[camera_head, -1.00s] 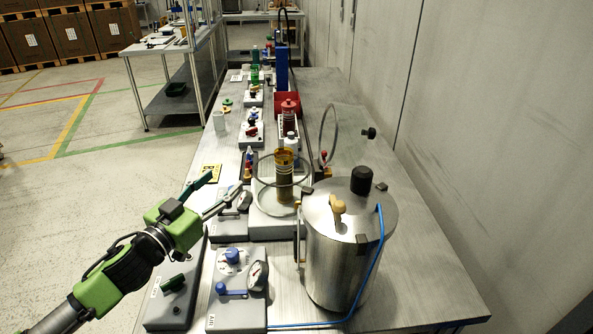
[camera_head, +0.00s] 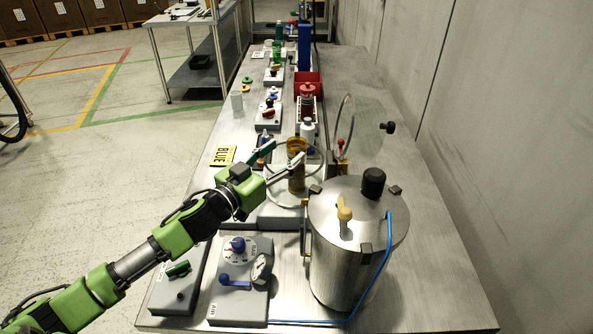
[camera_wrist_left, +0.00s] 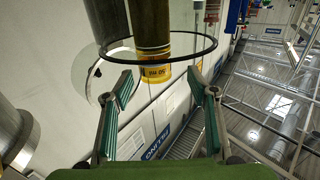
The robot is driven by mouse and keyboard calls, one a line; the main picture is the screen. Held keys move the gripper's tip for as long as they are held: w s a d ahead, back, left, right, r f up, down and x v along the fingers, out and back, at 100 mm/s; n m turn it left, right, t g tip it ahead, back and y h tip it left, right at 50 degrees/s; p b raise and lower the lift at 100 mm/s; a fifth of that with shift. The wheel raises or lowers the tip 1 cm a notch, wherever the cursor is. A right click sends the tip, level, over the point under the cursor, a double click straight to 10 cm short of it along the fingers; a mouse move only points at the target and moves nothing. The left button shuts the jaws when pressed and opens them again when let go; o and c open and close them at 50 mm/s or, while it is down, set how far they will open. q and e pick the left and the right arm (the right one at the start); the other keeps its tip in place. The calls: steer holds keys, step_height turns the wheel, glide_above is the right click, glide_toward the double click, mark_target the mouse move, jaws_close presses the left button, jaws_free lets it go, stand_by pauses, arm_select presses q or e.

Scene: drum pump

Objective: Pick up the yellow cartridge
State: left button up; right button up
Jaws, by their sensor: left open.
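The yellow cartridge (camera_head: 296,180) is an upright amber cylinder on a light round base (camera_head: 313,192) in the middle of the bench. In the left wrist view, the cartridge (camera_wrist_left: 152,30) shows as a dark amber tube with a bright yellow printed band at its near end. A thin dark ring (camera_wrist_left: 190,54) passes around it there. My left gripper (camera_head: 282,156) is open, its two fingers near the cartridge's upper part. In the left wrist view the gripper (camera_wrist_left: 160,90) has the cartridge's end ahead between its spread fingers, with nothing held. My right gripper is not in view.
A large steel pot (camera_head: 345,255) with a black knob and blue hose stands at the right front. A grey gauge box (camera_head: 240,295) stands left of it. A red bin (camera_head: 307,82) and bottles stand behind the cartridge. The bench's right side (camera_head: 440,220) is clear.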

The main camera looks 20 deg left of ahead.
mark_target(291, 150)
arm_select(q)
steer(key=shift+w+d+r, duration=0.15)
steer(key=shift+w+d, duration=0.05)
steer(key=shift+w, duration=0.1)
steer(key=p+x, duration=0.1)
steer(key=x, duration=0.2)
steer(key=shift+w+d+p, duration=0.25)
steer(key=shift+d+p, duration=0.15)
steer(key=shift+d, duration=0.05)
steer(key=shift+w+d, duration=0.15)
steer(key=shift+w, duration=0.25)
steer(key=c, duration=1.1)
jaws_close()
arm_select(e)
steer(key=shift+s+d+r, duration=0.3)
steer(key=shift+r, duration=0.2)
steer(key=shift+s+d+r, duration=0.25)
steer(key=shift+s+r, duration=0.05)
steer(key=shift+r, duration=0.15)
